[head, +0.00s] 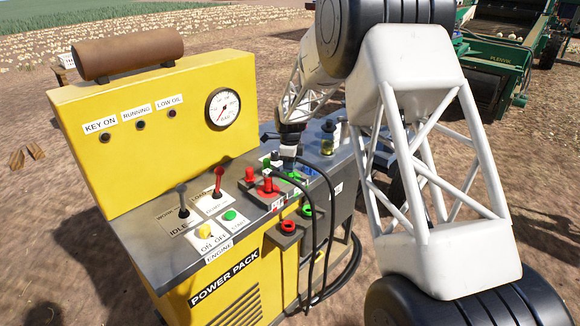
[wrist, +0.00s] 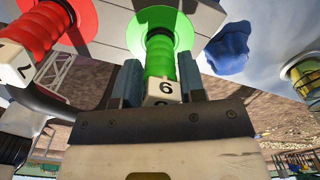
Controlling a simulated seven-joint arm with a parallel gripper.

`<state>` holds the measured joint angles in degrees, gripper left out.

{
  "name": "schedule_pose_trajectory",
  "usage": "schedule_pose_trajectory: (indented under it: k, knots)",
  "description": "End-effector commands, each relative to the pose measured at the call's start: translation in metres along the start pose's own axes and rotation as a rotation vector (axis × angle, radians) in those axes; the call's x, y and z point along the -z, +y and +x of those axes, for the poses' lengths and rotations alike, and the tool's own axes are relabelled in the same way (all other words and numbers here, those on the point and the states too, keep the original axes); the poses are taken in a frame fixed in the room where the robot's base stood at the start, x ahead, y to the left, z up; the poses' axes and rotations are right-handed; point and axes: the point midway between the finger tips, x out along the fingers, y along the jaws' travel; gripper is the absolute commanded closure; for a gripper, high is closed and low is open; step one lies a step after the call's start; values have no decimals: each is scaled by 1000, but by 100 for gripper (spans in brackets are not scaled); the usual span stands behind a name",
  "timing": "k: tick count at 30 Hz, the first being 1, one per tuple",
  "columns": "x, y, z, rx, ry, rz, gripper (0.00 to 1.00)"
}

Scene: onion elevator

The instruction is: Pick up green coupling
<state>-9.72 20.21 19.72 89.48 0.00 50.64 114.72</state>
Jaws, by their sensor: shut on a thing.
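The green coupling (wrist: 160,58) is a ribbed green cylinder with a wide green flange and a white tag marked 6 or 9. In the wrist view it sits between the two blue-grey fingers of my gripper (wrist: 160,80), which is shut on it. Its flange end lies against or close to a light grey block; I cannot tell whether it is seated there. In the head view my gripper (head: 290,140) is small, over the far end of the panel, and hides most of what it holds.
A red coupling (wrist: 45,30) with a white tag is close left of my gripper. A blue piece (wrist: 229,48) is on the right. The yellow power pack (head: 160,130) carries levers (head: 218,182) and a gauge (head: 223,108). Black hoses (head: 330,240) hang in front.

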Motion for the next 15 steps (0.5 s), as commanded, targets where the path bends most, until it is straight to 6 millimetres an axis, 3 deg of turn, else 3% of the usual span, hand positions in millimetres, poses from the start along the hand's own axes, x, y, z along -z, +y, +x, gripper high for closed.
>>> schedule_pose_trajectory:
  k: [11,15]
  knots:
    - [0,-1,-36,4,-2,0,94]
    - [7,14,-37,1,0,0,94]
